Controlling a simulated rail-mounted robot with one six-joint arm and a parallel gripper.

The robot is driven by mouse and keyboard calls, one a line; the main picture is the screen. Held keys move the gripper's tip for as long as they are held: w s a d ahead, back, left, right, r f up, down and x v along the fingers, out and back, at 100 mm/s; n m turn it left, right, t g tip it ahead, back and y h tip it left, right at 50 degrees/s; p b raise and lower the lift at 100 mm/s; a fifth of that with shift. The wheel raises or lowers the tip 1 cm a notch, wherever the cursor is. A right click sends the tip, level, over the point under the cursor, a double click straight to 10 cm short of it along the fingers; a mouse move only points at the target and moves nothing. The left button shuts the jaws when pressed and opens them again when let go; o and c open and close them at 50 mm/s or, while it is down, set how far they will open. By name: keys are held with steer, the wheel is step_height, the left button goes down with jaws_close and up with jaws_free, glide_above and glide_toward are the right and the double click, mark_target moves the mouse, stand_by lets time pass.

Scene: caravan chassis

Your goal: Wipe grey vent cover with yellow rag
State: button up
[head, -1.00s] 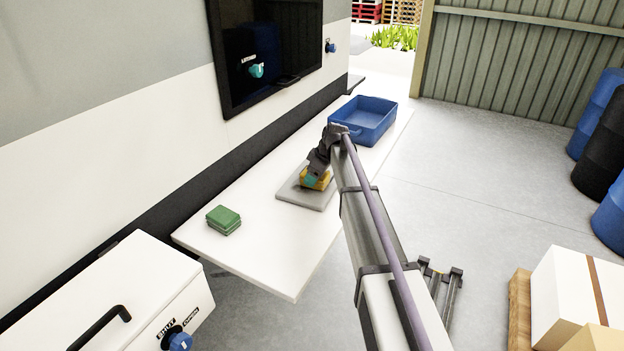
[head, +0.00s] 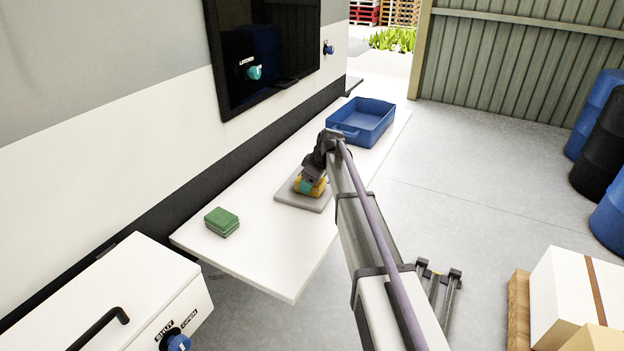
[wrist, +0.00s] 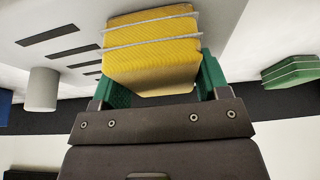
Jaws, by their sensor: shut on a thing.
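The grey vent cover (head: 290,201) is a flat plate lying on the white worktop. In the wrist view the vent cover (wrist: 75,22) shows several dark slots. My gripper (head: 311,185) is over the cover and shut on the yellow rag (head: 321,190). In the wrist view the thick, folded yellow rag (wrist: 150,62), with pale bands across it, sits between the green fingers of my gripper (wrist: 158,85). The rag is at the cover's surface, but I cannot tell if it touches. My arm and gripper hide the far part of the cover in the head view.
A blue tray (head: 384,124) stands at the far end. The caravan wall (head: 110,170) runs along the worktop's left side. A grey cylinder (wrist: 42,90) shows in the wrist view.

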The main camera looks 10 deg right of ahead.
steer(key=s+a, duration=0.2)
steer(key=s, duration=0.1)
steer(key=shift+s+a, duration=0.1)
steer(key=shift+a, duration=0.2)
steer(key=shift+w+a, duration=0.9)
steer(key=shift+a, duration=0.15)
steer(key=shift+w+d+r, duration=0.1)
steer(key=shift+w+d, duration=0.7)
steer(key=shift+w, duration=0.25)
steer(key=shift+w+d+f, duration=0.1)
steer(key=shift+w+d, duration=0.7)
steer(key=shift+w, duration=0.3)
steer(key=shift+w+d+r, duration=0.1)
steer(key=shift+w+d, duration=0.7)
steer(key=shift+w, duration=0.25)
steer(key=s+a, duration=0.2)
steer(key=s, duration=0.1)
steer(key=shift+s+a, duration=0.75)
steer(key=shift+s, duration=0.15)
steer(key=shift+s+a, duration=0.7)
steer(key=shift+s, duration=0.2)
steer(key=shift+c, duration=0.3)
steer(key=shift+w, duration=0.1)
